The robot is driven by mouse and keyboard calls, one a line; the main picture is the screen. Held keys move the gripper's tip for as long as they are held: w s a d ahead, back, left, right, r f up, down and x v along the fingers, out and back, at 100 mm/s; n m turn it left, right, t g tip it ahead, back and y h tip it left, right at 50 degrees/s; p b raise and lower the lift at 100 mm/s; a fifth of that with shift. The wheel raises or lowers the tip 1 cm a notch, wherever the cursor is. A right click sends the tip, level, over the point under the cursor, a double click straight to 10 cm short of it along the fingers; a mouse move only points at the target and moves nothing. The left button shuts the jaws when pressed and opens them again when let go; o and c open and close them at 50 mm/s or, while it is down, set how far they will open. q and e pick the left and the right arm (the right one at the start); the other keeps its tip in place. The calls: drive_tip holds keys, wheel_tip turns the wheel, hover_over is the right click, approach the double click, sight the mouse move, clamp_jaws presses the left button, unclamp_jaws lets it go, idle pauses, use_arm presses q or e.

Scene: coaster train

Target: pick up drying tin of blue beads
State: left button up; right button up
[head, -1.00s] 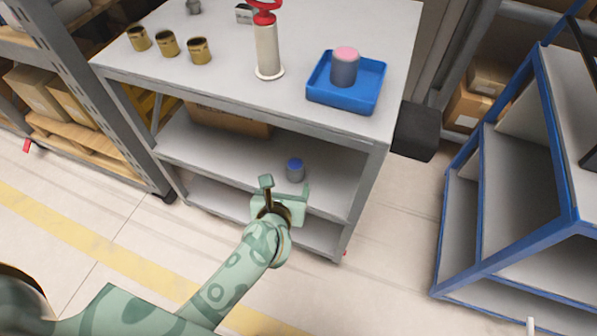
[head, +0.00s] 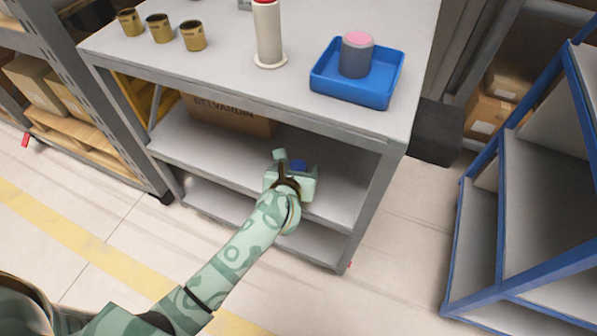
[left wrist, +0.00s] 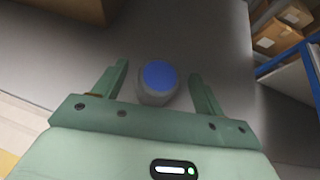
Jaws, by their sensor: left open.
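The tin of blue beads (left wrist: 158,82) is a grey round tin with a blue top. It stands upright on the middle shelf of the grey bench. In the head view only its blue top (head: 299,166) shows behind my gripper. My left gripper (head: 295,166) is open at that shelf. In the left wrist view my left gripper (left wrist: 160,82) has one finger on each side of the tin, with gaps between fingers and tin. My right gripper is not in view.
The bench top (head: 225,65) lies above the shelf, and a cardboard box (head: 228,115) stands at the shelf's back left. On top are several gold tins, a white cylinder (head: 268,35) and a blue tray (head: 357,88) holding a pink-topped tin (head: 356,55). A blue-framed rack (head: 520,200) stands right.

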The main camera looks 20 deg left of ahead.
use_arm(q)
drive_tip(key=c, duration=1.1)
